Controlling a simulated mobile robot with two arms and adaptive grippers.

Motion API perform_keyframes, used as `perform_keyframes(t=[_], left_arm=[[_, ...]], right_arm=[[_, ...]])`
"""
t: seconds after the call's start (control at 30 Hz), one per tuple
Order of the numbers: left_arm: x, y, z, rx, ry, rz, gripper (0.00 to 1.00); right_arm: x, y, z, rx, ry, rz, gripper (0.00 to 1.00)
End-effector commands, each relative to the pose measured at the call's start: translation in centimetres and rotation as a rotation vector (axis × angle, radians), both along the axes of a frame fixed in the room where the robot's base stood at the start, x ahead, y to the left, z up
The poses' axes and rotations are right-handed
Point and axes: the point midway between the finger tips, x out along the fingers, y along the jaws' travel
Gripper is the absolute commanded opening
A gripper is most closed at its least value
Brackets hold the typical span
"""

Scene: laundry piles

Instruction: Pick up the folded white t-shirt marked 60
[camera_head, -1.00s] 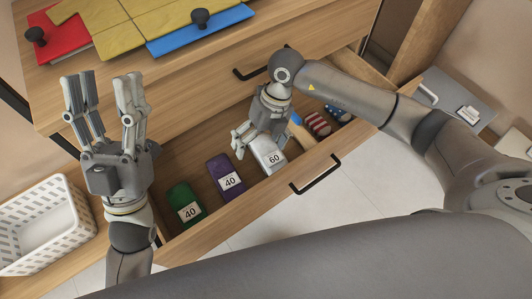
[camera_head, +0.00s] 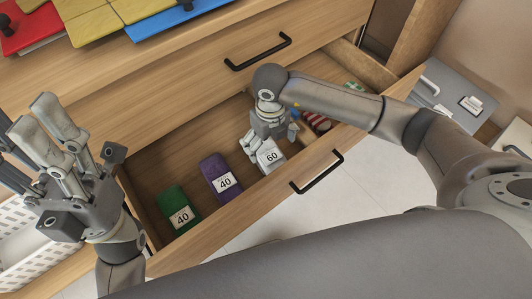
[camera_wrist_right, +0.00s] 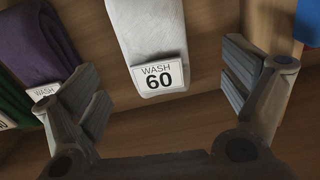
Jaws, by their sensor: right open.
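The folded white t-shirt (camera_head: 271,157) with the "60" tag lies in the open drawer, partly hidden by my right gripper in the head view. My right gripper (camera_head: 262,141) is directly over it. In the right wrist view the white shirt (camera_wrist_right: 150,35) hangs down the upper middle, its "WASH 60" tag facing the camera. There my right gripper (camera_wrist_right: 158,85) is open, its fingers spread left and right of the tag and apart from the shirt. My left gripper (camera_head: 40,145) is open and empty at the left, outside the drawer.
A purple shirt (camera_head: 215,167) and a green shirt (camera_head: 174,199), both marked 40, lie left of the white one. A red striped cloth (camera_head: 315,120) lies to its right. The drawer front (camera_head: 240,215) borders them. A white basket (camera_head: 22,270) stands lower left.

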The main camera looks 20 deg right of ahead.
Motion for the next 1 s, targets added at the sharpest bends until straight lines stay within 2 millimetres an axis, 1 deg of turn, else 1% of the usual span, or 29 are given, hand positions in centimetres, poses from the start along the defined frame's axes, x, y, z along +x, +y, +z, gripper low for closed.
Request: perform_keyframes(t=[0.03, 0.2, 0.3, 0.53, 0.57, 0.9, 0.97, 1.0], left_arm=[[0.0, 0.0, -0.7, 0.000, 0.001, 0.000, 0.49], [0.1, 0.0, -2.3, 0.002, 0.005, 0.000, 0.49], [0.3, -0.1, -1.4, 0.003, -0.028, 0.002, 0.49], [0.4, -0.1, -1.1, 0.004, -0.030, 0.002, 0.49], [0.4, -0.1, -1.1, 0.004, -0.030, 0.002, 0.49], [0.3, -0.1, -1.2, 0.003, -0.029, 0.001, 0.49], [0.3, -0.1, -1.2, 0.003, -0.029, 0.001, 0.49], [0.3, -0.1, -1.2, 0.003, -0.029, 0.001, 0.49]], right_arm=[[-0.1, 0.1, -1.0, 0.000, 0.002, 0.000, 0.95], [-0.4, 0.6, -3.5, 0.000, 0.002, -0.001, 0.95], [-0.3, 0.5, -4.6, 0.000, 0.002, -0.001, 0.95], [-0.3, 0.5, -4.7, 0.000, 0.000, 0.000, 0.95], [-0.3, 0.5, -4.7, 0.000, 0.000, 0.000, 0.93], [-0.3, 0.5, -4.6, 0.000, 0.000, 0.000, 0.50], [-0.3, 0.5, -4.6, 0.000, 0.000, 0.000, 0.42], [-0.3, 0.5, -4.6, 0.001, 0.000, 0.000, 0.42]])
